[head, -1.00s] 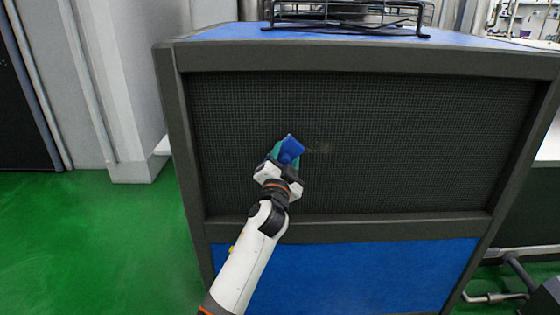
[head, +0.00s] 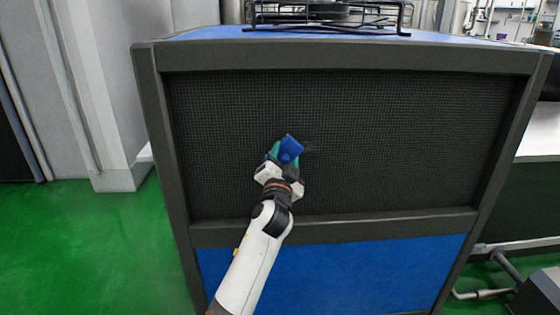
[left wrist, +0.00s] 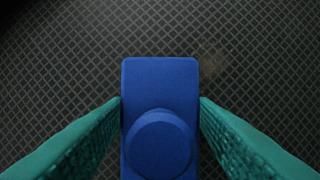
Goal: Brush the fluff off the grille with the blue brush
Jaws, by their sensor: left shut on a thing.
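The blue brush (head: 290,149) is in my left gripper (head: 282,160), in front of the dark mesh grille (head: 400,135). In the left wrist view the two green fingers are shut on the sides of the brush (left wrist: 160,90), and the grille (left wrist: 60,60) fills the background. A faint greyish patch of fluff (head: 311,148) shows on the grille just right of the brush. It also shows as a dim smudge (left wrist: 210,60) at the upper right of the brush in the left wrist view. Whether the bristles touch the grille is hidden. My right gripper is not in view.
The grille sits in a dark grey frame (head: 330,230) on a cabinet with a blue lower panel (head: 350,275). A black wire rack (head: 330,15) is on the top. Pipes (head: 490,285) run at the lower right. Green floor (head: 90,240) lies open at the left.

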